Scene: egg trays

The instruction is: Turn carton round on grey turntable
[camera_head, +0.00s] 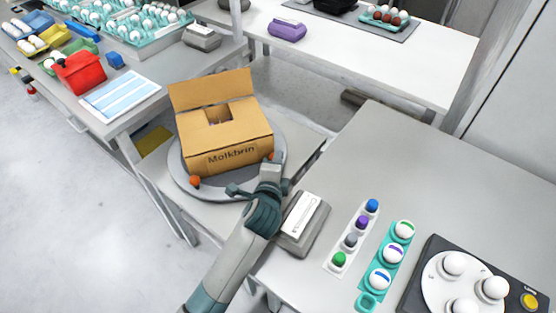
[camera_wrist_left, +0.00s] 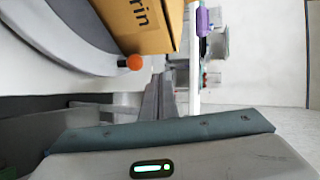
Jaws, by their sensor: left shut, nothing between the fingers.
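The brown cardboard carton (camera_head: 222,138), marked "Molkbrin", sits on the round grey turntable (camera_head: 178,176) with one flap raised at the back. Orange knobs show at the turntable's edge, one at front left (camera_head: 195,181) and one at right (camera_head: 270,156). In the left wrist view the carton (camera_wrist_left: 150,28), an orange knob (camera_wrist_left: 134,62) and the turntable (camera_wrist_left: 62,45) show at the top. My left gripper (camera_head: 268,168) is shut and empty at the turntable's front right edge, close to the right knob; I cannot tell whether they touch. My right gripper is out of view.
A grey labelled device (camera_head: 301,222) stands close to the right of my left wrist. Beyond it are a white strip of coloured pieces (camera_head: 336,270), a teal egg holder (camera_head: 367,300) and a dark machine (camera_head: 432,255). The right table's far part is clear.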

